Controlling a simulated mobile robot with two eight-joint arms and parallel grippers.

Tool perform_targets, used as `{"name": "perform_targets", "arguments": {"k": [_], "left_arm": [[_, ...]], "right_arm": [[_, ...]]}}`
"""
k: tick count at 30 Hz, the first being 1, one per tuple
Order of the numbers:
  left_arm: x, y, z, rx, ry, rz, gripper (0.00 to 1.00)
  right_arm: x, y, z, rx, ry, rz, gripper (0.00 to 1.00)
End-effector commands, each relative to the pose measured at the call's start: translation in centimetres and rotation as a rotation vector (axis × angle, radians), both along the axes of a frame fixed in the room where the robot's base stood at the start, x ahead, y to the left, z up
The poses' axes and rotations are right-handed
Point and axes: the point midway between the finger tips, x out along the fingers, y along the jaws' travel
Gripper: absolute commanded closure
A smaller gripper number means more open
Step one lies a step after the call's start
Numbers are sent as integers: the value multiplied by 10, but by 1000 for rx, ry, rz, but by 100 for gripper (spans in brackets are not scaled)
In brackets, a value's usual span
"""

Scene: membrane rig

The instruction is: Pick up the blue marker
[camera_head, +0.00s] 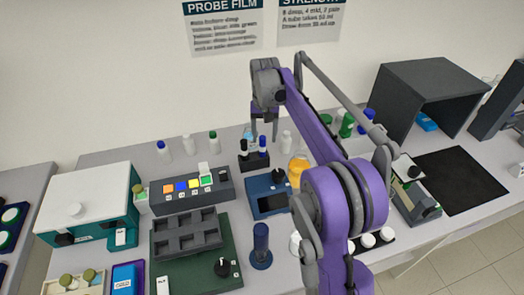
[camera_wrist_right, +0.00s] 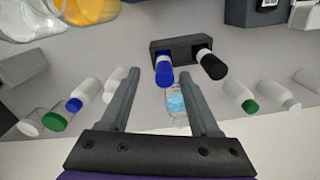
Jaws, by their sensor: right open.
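The blue marker (camera_head: 262,146) stands upright, blue cap up, in a small dark holder (camera_head: 254,163). A black-capped marker (camera_head: 244,149) stands to its left in the same holder. In the right wrist view the blue marker (camera_wrist_right: 163,70) lies in line with the gap between the fingers, and the black one (camera_wrist_right: 210,64) is to the right of the right finger. My right gripper (camera_head: 264,133) is open and empty, just above the holder; in its wrist view (camera_wrist_right: 158,78) I see no contact with the blue marker. My left gripper is out of view.
Several small capped bottles (camera_head: 188,145) stand around the holder. A flask of orange liquid (camera_head: 298,168) and a blue device (camera_head: 268,195) are close by. A grey block with coloured squares (camera_head: 190,191) is at the left. A dark open box (camera_head: 432,85) stands at the right.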

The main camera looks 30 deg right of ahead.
Motion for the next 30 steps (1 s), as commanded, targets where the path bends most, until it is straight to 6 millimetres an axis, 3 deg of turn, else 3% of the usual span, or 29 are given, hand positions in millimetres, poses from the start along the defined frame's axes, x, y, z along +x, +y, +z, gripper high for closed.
{"name": "perform_targets", "arguments": {"k": [12, 21, 30], "left_arm": [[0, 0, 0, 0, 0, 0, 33], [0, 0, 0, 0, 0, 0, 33], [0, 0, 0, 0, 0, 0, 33]], "right_arm": [[-1, 7, -50, 0, -1, 0, 37], [-1, 7, -53, 0, -1, 0, 39], [-1, 7, -53, 0, -1, 0, 93]]}}
